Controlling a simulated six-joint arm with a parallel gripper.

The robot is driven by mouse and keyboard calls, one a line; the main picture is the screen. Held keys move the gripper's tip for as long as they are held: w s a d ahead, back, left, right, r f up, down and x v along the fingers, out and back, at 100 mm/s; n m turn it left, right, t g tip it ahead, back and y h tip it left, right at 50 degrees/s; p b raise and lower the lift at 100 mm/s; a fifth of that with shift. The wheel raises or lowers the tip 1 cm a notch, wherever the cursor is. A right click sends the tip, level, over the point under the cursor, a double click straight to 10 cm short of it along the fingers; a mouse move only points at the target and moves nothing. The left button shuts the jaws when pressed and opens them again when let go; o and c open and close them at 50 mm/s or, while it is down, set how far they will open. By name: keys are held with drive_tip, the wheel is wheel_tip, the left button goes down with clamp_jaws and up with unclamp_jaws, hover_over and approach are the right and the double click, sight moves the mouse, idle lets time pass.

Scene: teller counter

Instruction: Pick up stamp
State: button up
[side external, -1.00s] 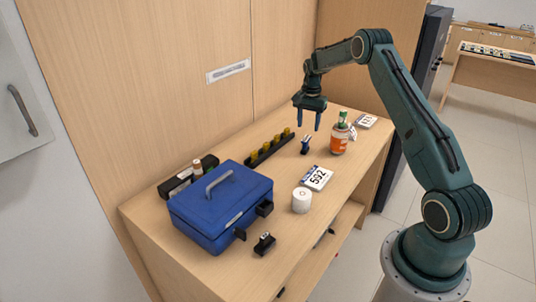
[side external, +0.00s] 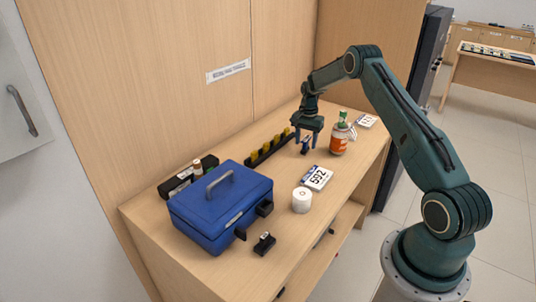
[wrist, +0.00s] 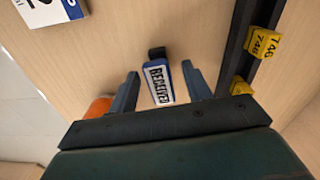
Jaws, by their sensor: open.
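The stamp (wrist: 158,84) is small, with a blue and white body that reads "RECEIVED" and a black end. In the wrist view it lies between the two fingers of my gripper (wrist: 161,84), apart from both. In the side view the stamp (side external: 305,145) is on the counter, partly covered by my gripper (side external: 306,135). My gripper is open, pointing down around the stamp, with nothing held.
A black rail with yellow numbered tags (side external: 265,148) lies left of the stamp. A number card (side external: 317,178), a white roll (side external: 301,200) and a blue cash box (side external: 220,205) are nearer the front.

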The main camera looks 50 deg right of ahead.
sight(306, 138)
drive_tip(key=shift+f, duration=0.8)
clamp_jaws()
drive_tip(key=shift+r, duration=0.15)
wheel_tip(306, 138, up, 20)
idle(0.6)
idle(0.4)
